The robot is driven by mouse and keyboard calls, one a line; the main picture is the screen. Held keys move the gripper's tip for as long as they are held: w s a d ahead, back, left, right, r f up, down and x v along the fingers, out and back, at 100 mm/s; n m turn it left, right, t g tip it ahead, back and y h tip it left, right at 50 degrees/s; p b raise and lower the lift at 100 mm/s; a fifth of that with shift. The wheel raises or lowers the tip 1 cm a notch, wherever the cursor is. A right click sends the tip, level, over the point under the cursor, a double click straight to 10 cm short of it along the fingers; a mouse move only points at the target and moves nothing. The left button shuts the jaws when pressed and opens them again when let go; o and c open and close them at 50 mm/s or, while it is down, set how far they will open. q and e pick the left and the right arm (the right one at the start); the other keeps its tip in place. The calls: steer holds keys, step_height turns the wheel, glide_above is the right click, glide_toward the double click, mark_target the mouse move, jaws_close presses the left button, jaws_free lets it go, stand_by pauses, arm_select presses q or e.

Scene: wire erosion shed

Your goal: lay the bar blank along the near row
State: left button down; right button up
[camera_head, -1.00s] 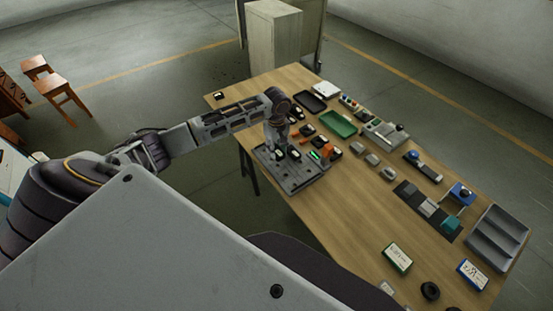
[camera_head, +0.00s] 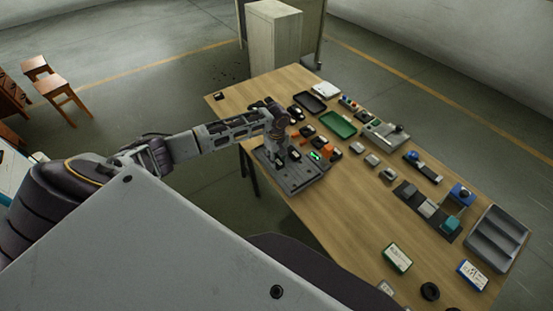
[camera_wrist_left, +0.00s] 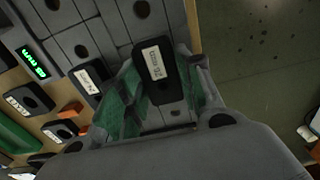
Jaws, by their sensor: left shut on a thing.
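My left gripper (camera_head: 279,152) is over the grey plate with holes (camera_head: 306,180) at the near left edge of the table. In the left wrist view the gripper (camera_wrist_left: 160,98) has green-padded fingers on both sides of a black bar blank with a white label (camera_wrist_left: 157,62), and it is shut on it. The blank lies over the plate (camera_wrist_left: 110,38); I cannot tell whether it touches it. Another black labelled piece (camera_wrist_left: 90,77) is beside the left finger. A green lit display (camera_head: 315,156) is at the plate's far edge. My right gripper is not in view.
Black labelled pieces (camera_wrist_left: 30,98) and orange parts (camera_head: 327,149) are close beyond the plate. A green tray (camera_head: 338,125) and a dark tray (camera_head: 309,103) lie farther back. A grey compartment bin (camera_head: 497,238) is far right. The table (camera_head: 345,215) is clear right of the plate.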

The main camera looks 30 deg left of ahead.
mark_target(277, 160)
arm_select(q)
steer(key=shift+f, duration=0.3)
steer(key=shift+f, duration=0.35)
steer(key=c, duration=1)
jaws_free()
steer(key=shift+o, duration=0.2)
step_height(277, 160, up, 13)
steer(key=shift+f, duration=0.15)
